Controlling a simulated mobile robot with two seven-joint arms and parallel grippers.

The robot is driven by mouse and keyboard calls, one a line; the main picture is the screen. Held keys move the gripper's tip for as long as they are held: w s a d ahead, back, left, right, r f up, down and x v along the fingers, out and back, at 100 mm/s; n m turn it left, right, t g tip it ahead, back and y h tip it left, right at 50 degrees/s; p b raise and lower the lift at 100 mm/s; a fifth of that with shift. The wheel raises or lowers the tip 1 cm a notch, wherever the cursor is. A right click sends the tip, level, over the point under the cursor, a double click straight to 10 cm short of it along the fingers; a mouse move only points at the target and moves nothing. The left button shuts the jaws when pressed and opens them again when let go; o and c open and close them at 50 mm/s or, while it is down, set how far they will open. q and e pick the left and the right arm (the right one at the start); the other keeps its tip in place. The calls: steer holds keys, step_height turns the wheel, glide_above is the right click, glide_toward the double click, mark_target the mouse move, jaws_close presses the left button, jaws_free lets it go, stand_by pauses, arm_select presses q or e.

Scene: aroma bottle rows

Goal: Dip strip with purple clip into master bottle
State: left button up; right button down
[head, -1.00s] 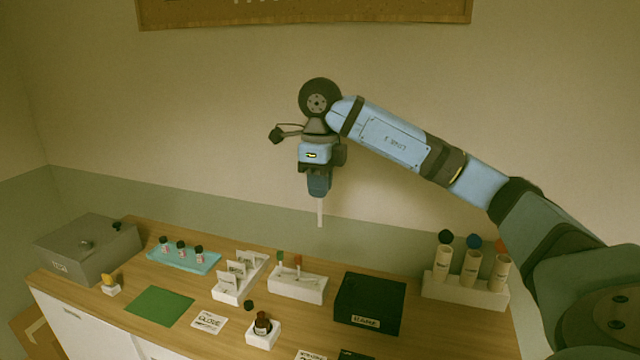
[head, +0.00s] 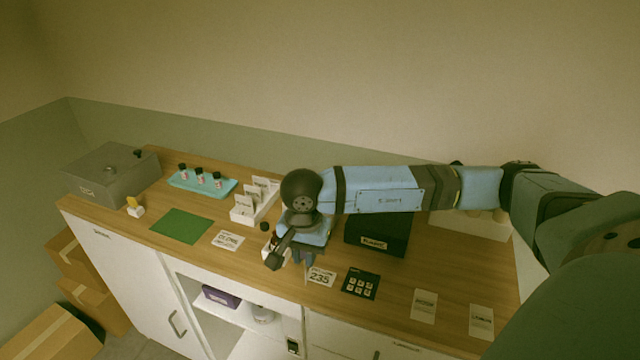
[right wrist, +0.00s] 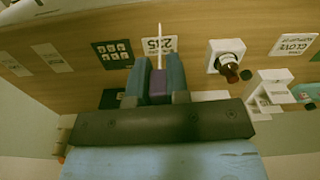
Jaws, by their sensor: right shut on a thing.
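My right gripper (head: 304,258) is over the front part of the counter. In the right wrist view its fingers (right wrist: 158,80) are shut on a purple clip (right wrist: 158,87). A thin white strip (right wrist: 160,45) sticks out from the clip, past the fingertips. The brown master bottle (right wrist: 229,70) stands in a white block (right wrist: 224,47), to the right of the strip and apart from it. Its dark neck looks uncapped. My left gripper is in neither current view.
A black cap (head: 264,227) lies near the bottle. White card holders (head: 253,201), a black box (head: 378,237) and a "235" card (head: 320,277) surround the gripper. A teal tray (head: 202,183) of small bottles and a green mat (head: 182,226) lie left.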

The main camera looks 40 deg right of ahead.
steer(key=s+a+f+n, duration=0.1)
steer(key=a+f+n, duration=0.3)
steer(key=f, duration=0.3)
steer(key=s+a+f+n, duration=0.2)
steer(key=a+f+n, duration=0.2)
steer(key=f+n, duration=0.3)
steer(key=shift+f+n, duration=0.3)
steer(key=shift+f, duration=0.25)
steer(key=shift+s+d, duration=0.1)
steer(key=shift+s, duration=0.15)
